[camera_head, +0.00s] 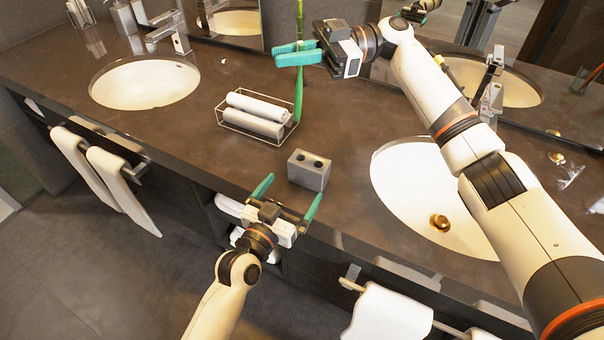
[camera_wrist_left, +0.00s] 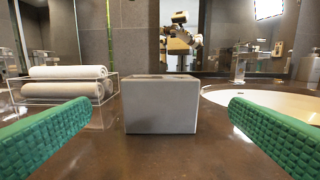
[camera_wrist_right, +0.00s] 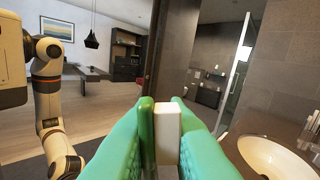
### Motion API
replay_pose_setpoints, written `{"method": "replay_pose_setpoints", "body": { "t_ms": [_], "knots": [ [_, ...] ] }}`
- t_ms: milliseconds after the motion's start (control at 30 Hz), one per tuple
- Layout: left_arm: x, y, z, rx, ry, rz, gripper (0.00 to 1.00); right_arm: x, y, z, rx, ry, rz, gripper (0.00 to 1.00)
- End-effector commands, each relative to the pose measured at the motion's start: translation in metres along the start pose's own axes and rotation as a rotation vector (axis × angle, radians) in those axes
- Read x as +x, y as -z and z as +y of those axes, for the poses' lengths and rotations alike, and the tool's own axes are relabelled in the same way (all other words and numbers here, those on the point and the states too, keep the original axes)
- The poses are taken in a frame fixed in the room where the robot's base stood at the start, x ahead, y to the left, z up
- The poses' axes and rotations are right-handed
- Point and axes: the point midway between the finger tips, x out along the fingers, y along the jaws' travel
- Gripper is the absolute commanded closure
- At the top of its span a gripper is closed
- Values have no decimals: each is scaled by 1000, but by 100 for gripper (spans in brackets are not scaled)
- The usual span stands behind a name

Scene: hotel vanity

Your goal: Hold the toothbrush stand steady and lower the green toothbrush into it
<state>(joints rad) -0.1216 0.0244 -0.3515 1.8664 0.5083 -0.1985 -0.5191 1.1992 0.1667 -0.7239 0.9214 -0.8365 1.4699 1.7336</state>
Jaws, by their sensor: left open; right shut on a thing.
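The toothbrush stand (camera_head: 309,172) is a grey block with two holes in its top, upright near the counter's front edge. In the left wrist view the stand (camera_wrist_left: 160,108) is centred ahead, between the green fingers and apart from both. My left gripper (camera_head: 293,187) is open at the stand's near side. The green toothbrush (camera_head: 299,92) is upright in my right gripper (camera_head: 297,54), above the counter and behind the stand. My right gripper is shut on it.
A wire tray (camera_head: 226,122) with rolled white towels stands left of the stand. A sink (camera_head: 405,190) lies close on the right, another (camera_head: 140,85) at far left. A mirror (camera_head: 228,18) lines the back. Counter between tray and stand is clear.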

Motion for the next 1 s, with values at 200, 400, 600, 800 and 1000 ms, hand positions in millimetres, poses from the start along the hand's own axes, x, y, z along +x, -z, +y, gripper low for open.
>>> {"method": "replay_pose_setpoints", "body": {
  "t_ms": [200,400,600,800,1000],
  "knots": [
    [45,-1,0,-2,0,-2,0,0,0,0,0,0,0,100],
    [76,0,0,-2,0,0,0,0,0,0,0,0,0,100],
    [91,0,0,0,0,1,0,0,0,0,0,0,0,100],
    [94,0,0,0,0,0,0,0,0,0,0,0,0,100],
    [93,0,0,0,0,1,13,0,0,0,0,0,0,100]
  ]
}}
